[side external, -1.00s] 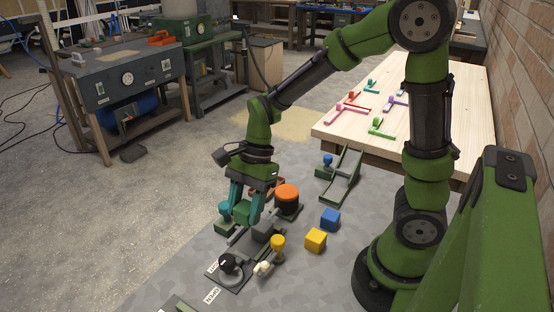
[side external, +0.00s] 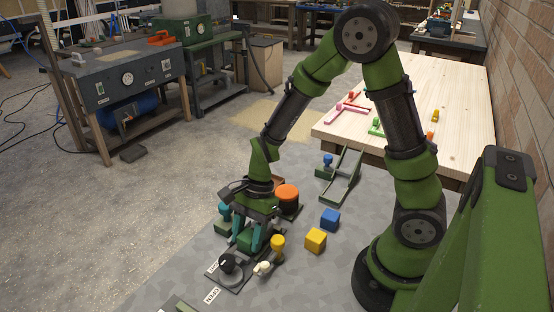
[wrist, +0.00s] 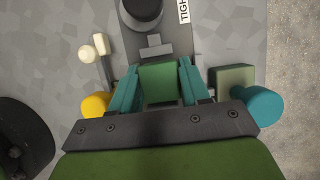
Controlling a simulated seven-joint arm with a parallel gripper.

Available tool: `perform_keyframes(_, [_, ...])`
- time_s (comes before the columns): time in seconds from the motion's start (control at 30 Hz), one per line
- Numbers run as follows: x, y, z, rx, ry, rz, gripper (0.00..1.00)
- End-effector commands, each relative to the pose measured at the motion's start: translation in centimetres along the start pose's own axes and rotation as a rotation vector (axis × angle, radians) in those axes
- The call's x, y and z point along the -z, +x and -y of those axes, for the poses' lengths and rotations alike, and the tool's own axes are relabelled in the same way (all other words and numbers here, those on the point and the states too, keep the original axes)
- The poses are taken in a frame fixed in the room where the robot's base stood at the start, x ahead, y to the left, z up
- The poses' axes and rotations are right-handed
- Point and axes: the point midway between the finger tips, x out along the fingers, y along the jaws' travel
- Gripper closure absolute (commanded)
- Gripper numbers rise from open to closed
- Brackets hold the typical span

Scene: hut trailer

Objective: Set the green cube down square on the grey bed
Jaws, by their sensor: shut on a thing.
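My gripper (side external: 246,242) is shut on the green cube (wrist: 159,82), one teal finger on each side of it. In the wrist view the cube looks about square between the fingers (wrist: 158,88). In the side view the cube (side external: 245,238) is low over the grey vise-like fixture (side external: 240,274), and my gripper hides most of the grey bed there. A grey block (wrist: 154,46) of the fixture shows just beyond the cube in the wrist view. I cannot tell whether the cube touches the bed.
A black knob (side external: 227,262), a white-ended lever (side external: 262,267) and a yellow knob (side external: 278,242) stand close to my gripper. A teal knob (side external: 224,208) and an orange button (side external: 287,194) are behind.

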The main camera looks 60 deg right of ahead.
Motion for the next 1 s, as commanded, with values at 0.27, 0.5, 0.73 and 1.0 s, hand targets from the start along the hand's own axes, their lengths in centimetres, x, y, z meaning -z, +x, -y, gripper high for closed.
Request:
perform_keyframes(0.27, [0.3,0.8,0.0,-0.002,0.001,0.0,0.88])
perform_keyframes(0.5, [0.3,0.8,0.0,-0.001,0.0,0.0,0.36])
perform_keyframes(0.73, [0.3,0.8,0.0,0.0,0.0,0.0,0.29])
perform_keyframes(1.0, [-0.2,-1.6,0.2,0.008,-0.003,0.001,0.29])
